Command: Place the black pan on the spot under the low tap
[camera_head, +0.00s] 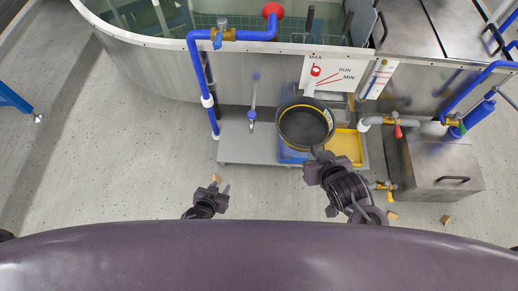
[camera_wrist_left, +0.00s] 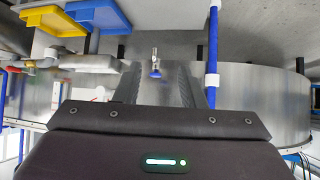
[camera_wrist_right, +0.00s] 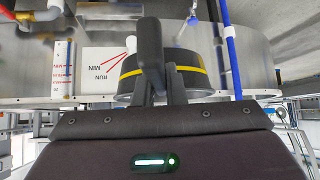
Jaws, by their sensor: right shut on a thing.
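The black pan (camera_head: 305,126), a round pan with a yellow band, is held above the trays in front of the tank. My right gripper (camera_head: 319,155) is shut on its handle; the right wrist view shows the dark handle (camera_wrist_right: 151,50) between the fingers and the pan (camera_wrist_right: 205,72) behind. The low tap (camera_head: 252,113), small with a blue end, is on the tank wall left of the pan; it also shows in the left wrist view (camera_wrist_left: 155,66). Below it is bare grey platform (camera_head: 240,150). My left gripper (camera_head: 221,188) is open and empty, in front of the platform.
A blue tray (camera_head: 288,156) and a yellow tray (camera_head: 347,147) lie on the platform under and right of the pan. A blue pipe (camera_head: 212,120) runs down left of the tap. A metal box (camera_head: 440,165) stands right. Floor at left is clear.

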